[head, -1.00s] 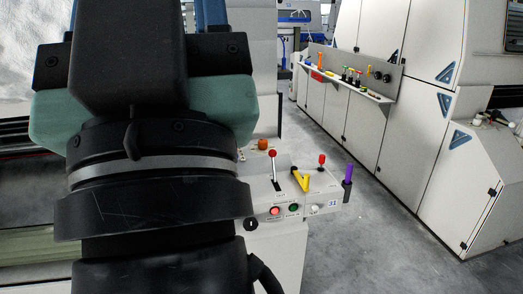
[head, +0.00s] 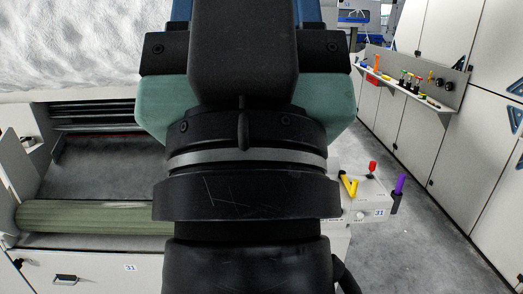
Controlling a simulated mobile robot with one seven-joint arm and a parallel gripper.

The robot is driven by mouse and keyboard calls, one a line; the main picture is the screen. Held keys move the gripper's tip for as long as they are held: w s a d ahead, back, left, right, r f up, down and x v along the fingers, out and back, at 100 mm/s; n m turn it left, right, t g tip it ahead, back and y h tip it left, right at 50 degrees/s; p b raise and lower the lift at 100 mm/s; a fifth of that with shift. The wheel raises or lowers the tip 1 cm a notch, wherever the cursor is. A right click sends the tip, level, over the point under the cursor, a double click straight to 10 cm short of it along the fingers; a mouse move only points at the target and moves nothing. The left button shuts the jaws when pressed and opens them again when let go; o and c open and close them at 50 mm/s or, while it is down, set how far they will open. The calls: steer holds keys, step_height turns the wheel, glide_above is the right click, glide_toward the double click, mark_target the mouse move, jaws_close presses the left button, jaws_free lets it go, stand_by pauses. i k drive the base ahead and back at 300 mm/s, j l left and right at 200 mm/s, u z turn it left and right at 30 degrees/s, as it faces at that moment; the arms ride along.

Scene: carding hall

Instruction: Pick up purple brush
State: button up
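The purple brush (head: 400,184) stands upright, slightly tilted, in a dark holder (head: 396,203) at the right end of a white control box (head: 372,206). My arm and the back of my gripper fill the middle of the head view. The gripper's fingertips are hidden behind its own body, so I cannot see whether it is open or shut. The brush is to the right of my arm and apart from it.
A yellow handle (head: 348,186) and a red-topped lever (head: 372,168) rise from the control box beside the brush. A shelf (head: 405,88) with several coloured tools is on the cabinets behind. A green roller (head: 95,218) lies at left. The grey floor (head: 425,235) at right is clear.

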mark_target(402, 177)
steer(key=i+l, duration=0.95)
